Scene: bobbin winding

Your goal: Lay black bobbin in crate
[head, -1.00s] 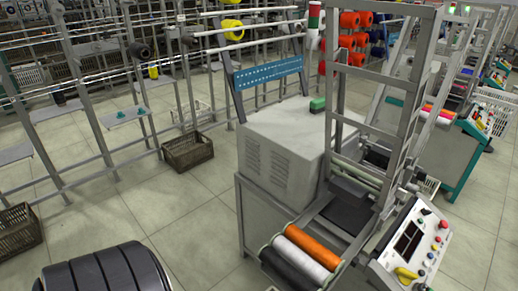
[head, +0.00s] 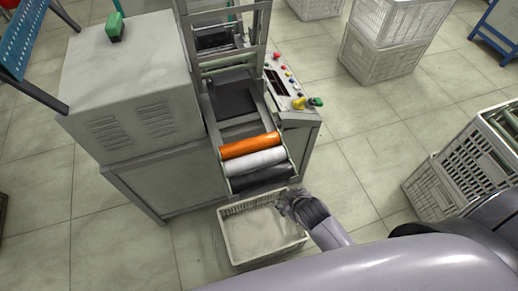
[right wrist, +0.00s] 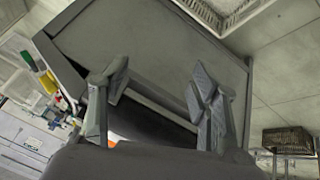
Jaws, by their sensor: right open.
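The black bobbin (head: 262,178) lies in the front of the machine's tray, beside a white bobbin (head: 255,161) and an orange bobbin (head: 250,145). A pale crate (head: 270,256) stands on the floor just below the tray and looks empty. My right gripper (head: 284,203) is over the crate's right side in the head view, close to the black bobbin's right end. In the right wrist view its fingers (right wrist: 158,88) are spread, with a dark surface, apparently the black bobbin (right wrist: 160,127), beyond them. Contact cannot be told. My left gripper is not in view.
The grey machine (head: 130,90) fills the left, with a control panel (head: 285,80) beside the tray. Stacked white crates (head: 380,50) stand at the back right and another crate (head: 430,190) at the right. Open floor lies between them.

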